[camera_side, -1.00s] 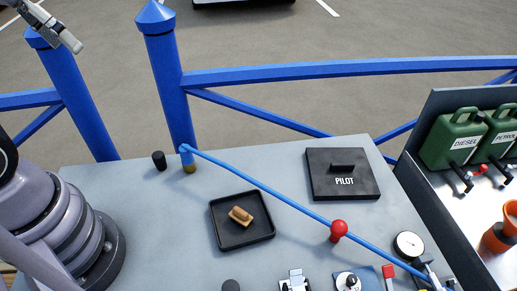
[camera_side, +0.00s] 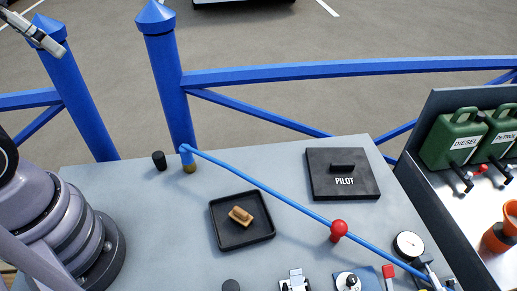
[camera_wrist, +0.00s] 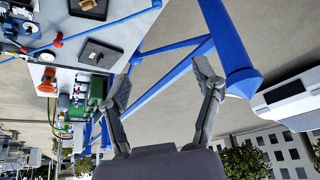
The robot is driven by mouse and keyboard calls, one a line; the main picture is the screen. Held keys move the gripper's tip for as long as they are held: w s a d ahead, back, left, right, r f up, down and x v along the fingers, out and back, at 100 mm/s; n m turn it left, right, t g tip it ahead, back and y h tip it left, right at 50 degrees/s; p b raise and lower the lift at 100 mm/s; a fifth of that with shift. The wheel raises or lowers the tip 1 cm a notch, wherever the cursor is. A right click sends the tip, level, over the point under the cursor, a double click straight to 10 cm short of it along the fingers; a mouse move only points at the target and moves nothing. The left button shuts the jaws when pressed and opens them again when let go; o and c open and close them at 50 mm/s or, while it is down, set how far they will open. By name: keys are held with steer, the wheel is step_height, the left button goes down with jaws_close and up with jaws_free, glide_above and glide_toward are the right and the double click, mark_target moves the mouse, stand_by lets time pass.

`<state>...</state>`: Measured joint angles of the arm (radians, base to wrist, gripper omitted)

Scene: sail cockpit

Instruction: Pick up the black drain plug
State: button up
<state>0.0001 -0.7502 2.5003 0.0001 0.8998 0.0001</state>
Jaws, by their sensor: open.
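A small black cylinder (camera_side: 159,160), which looks like the drain plug, stands upright at the back left of the grey tabletop (camera_side: 120,215), left of the brass-coloured foot of a blue rod. I cannot make it out in the wrist view. My gripper (camera_side: 48,38) is at the top left of the side view, high in front of a blue post and well apart from the cylinder. In the wrist view my gripper (camera_wrist: 163,82) has its two fingers spread with nothing between them.
A black tray (camera_side: 268,236) holds a brown wooden piece (camera_side: 240,215). The blue rod (camera_side: 262,186) slants over the tabletop past a red knob (camera_side: 338,228). A black PILOT box (camera_side: 325,185) lies right. A dark disc (camera_side: 231,286) is at the front. Blue railings (camera_side: 290,72) stand behind.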

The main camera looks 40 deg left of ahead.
stand_by(0.3)
steer(key=w+d+f+m+g+y, duration=0.2)
steer(key=w+f+m+g+y, duration=0.25)
steer(key=f, duration=0.45)
steer(key=w+d+f+m+g+y, duration=0.35)
steer(key=w+f+m+y, duration=0.2)
steer(key=f, duration=0.35)
steer(key=m+t+y, duration=0.6)
steer(key=m+t, duration=0.4)
steer(key=m, duration=0.3)
glide_toward(160, 160)
steer(key=shift+v, duration=1.15)
steer(key=shift+s+a+f+m+t, duration=0.1)
steer(key=shift+s+a+m+t, duration=0.05)
steer(key=shift+m+t, duration=0.2)
steer(key=shift+a, duration=0.35)
steer(key=x, duration=1.3)
